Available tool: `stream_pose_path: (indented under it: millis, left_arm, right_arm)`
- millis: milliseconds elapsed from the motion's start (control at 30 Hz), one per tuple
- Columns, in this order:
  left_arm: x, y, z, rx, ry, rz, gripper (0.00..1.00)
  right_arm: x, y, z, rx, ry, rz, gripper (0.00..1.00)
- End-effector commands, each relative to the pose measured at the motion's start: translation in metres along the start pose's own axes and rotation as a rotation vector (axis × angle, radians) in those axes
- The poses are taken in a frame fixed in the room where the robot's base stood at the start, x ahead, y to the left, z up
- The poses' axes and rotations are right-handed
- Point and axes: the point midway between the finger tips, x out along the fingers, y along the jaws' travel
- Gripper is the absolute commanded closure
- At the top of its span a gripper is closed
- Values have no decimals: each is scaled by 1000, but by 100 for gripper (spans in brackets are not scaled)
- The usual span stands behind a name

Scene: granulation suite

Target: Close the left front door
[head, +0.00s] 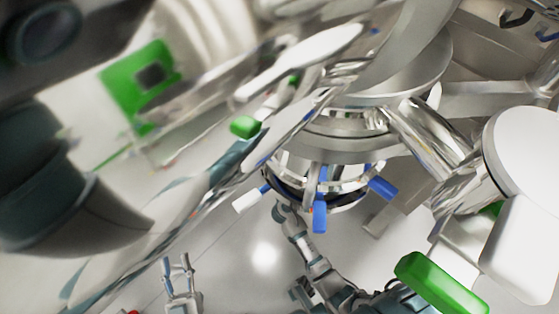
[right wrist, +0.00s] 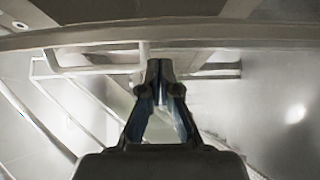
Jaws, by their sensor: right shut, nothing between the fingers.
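A long shiny panel edge (head: 205,205) runs diagonally through the head view, from lower left towards the steel vessel. It may be the left front door, but I cannot tell for sure, nor how far open it is. My left gripper (head: 177,262) is at the bottom of the head view. Its two fingers point up and stand apart, with nothing between them. My right gripper (right wrist: 159,65) is shut and empty in the right wrist view, its tips close to a curved metal rim (right wrist: 75,38). Contact with the rim cannot be made out.
A steel vessel (head: 345,142) with blue handles (head: 320,205) fills the centre. A green bar (head: 440,283) and white housing (head: 520,250) are at lower right. A green panel (head: 125,92) is at upper left. Pale floor (head: 255,275) shows below the vessel.

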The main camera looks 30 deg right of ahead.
Motion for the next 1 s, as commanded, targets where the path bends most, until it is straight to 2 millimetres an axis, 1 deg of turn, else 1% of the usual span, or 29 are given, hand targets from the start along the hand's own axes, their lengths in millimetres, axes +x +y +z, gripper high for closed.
stream_pose_path:
  millis: [33, 200, 567, 667, 767, 833, 967, 1000]
  left_arm:
    - [0, 0, 0, 1, -7, 0, 62]
    - [0, 0, 3, 2, -25, -1, 62]
    - [0, -1, 4, 2, -29, -1, 62]
    - [1, -1, 4, 3, -38, -1, 62]
    - [0, -2, 11, 8, -104, -4, 62]
    - [-1, -3, 17, 12, -163, -6, 62]
    - [-6, -6, 33, 21, -294, -13, 62]
    - [-8, -7, 38, 23, -331, -15, 62]
  right_arm:
    - [2, 2, 5, 0, 1, 3, 100]
    - [3, 1, 15, 1, 2, 2, 100]
    - [3, 2, 17, 2, 2, 2, 100]
    - [4, 3, 21, 1, 11, 3, 100]
    - [6, 4, 31, 0, 37, 5, 100]
    - [8, 6, 42, -2, 67, 6, 100]
    - [16, 7, 70, -5, 144, 7, 100]
    - [20, 7, 79, -6, 171, 7, 100]
